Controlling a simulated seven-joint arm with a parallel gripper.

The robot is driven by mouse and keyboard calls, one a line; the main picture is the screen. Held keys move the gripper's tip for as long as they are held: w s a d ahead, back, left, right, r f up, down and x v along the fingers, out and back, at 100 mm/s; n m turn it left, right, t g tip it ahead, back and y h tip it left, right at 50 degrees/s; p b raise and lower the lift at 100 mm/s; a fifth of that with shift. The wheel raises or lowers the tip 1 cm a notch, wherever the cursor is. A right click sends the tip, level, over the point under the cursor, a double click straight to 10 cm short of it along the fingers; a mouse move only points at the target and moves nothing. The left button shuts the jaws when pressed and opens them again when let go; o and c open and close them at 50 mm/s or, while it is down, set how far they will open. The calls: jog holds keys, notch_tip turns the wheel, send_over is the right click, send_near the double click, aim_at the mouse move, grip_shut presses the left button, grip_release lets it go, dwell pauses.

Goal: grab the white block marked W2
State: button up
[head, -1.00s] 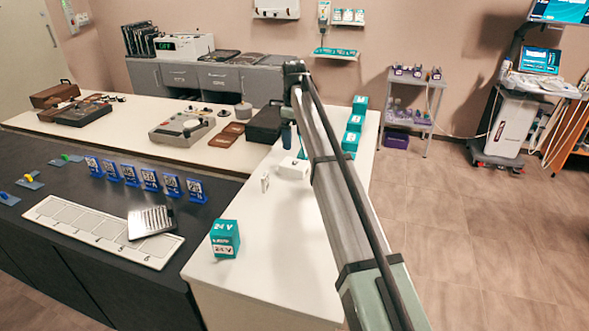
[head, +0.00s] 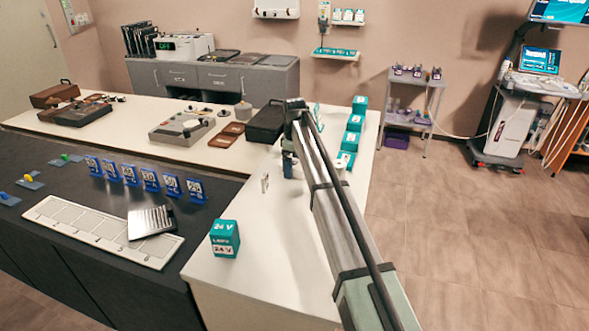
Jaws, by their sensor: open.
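A small white upright piece (head: 265,183) stands on the white counter, just left of my arm in the head view. It is too small to read, so I cannot tell whether it is marked W2. My arm crosses the counter from the lower right up to a dark joint, with a dark teal part of it (head: 287,165) low on its left side. My gripper's fingers are hidden behind the arm, so I cannot see what lies between or under them.
A teal 24 V box (head: 225,238) stands near the counter's front. Several teal boxes (head: 354,123) line its right edge. A black case (head: 266,122) lies behind. Blue numbered stands (head: 150,179) and a white slotted tray (head: 75,225) are on the dark bench. The counter's middle is bare.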

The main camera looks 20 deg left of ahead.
jog(key=shift+f, duration=0.1)
jog(key=shift+c, duration=0.4)
jog(key=c, duration=1.1)
